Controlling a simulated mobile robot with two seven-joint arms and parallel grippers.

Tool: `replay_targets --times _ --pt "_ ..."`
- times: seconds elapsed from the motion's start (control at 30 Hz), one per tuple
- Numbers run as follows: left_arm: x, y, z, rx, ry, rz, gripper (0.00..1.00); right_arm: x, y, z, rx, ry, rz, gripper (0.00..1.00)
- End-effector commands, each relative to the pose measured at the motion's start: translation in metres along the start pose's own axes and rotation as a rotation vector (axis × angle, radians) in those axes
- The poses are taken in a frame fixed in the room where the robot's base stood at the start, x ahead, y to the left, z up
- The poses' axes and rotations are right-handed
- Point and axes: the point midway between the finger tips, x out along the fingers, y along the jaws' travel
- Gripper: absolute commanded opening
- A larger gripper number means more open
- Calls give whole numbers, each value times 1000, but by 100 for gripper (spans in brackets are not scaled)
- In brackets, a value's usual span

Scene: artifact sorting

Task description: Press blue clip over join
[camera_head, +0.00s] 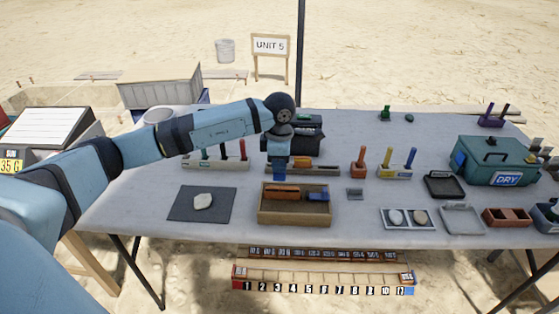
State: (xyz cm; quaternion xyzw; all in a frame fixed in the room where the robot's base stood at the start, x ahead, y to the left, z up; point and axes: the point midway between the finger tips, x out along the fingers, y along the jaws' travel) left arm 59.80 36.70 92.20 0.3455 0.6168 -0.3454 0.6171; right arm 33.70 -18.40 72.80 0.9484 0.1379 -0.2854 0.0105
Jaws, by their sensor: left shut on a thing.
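My left gripper (280,174) points straight down at the back edge of a shallow wooden tray (294,220). It is shut on a small darker blue piece that looks like the blue clip; its outline is hard to tell from the gripper. In the tray lies a reddish-brown bar (284,192), just below the gripper. A blue piece (318,196) lies at the tray's right end. The join itself is too small to make out, and I cannot tell whether the clip touches the bar. My right gripper is not in view.
A dark mat with a pale stone (203,201) lies left of the tray. Racks of coloured-handled tools (397,171) stand behind. A green DRY box (495,164) stands far right.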

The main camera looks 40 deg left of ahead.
Motion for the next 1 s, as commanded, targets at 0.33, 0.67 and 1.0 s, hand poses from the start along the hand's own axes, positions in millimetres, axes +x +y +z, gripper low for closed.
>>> replay_targets --times 0.33,0.67,1.0 --pt "24 0 0 0 0 0 0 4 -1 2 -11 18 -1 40" --pt "24 0 0 0 0 0 0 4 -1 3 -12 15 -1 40" --pt "24 0 0 0 0 0 0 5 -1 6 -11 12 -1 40"
